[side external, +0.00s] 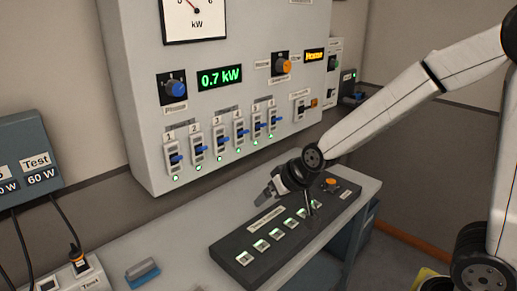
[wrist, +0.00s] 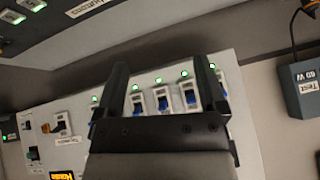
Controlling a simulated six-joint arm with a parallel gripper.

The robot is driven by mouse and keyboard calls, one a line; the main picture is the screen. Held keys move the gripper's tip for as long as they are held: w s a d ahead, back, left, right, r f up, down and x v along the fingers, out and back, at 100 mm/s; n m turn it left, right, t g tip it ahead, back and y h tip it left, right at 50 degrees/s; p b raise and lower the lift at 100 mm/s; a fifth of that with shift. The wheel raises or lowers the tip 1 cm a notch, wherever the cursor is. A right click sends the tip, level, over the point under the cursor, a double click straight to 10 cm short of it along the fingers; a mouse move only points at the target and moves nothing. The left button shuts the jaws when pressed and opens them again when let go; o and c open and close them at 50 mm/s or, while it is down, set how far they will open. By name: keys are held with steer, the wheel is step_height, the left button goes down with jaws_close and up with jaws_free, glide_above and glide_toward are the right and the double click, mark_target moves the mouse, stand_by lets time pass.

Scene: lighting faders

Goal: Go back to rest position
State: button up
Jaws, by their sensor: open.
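The console has a row of lit square buttons (side external: 261,245) and an orange knob (side external: 331,182). My arm reaches in from the right, and my wrist hides part of the console's back edge.
The grey wall panel (side external: 140,130) carries numbered blue-lever switches (side external: 198,149) with green lamps, a green display (side external: 219,77) reading 0.7 kW, and knobs. A blue-grey block (side external: 142,271) lies on the bench (side external: 180,240). A Test box (side external: 30,160) with cables hangs at left.

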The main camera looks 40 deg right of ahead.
steer(key=s+d+f+n+g, duration=0.2)
steer(key=s+f, duration=0.4)
steer(key=s, duration=0.5)
steer(key=d+g, duration=0.1)
steer(key=g, duration=0.1)
steer(key=shift+s+d+g+h, duration=0.2)
steer(key=shift+s+g+h, duration=0.1)
steer(key=shift+s+h, duration=0.1)
steer(key=shift+w, duration=0.2)
stand_by(1.3)
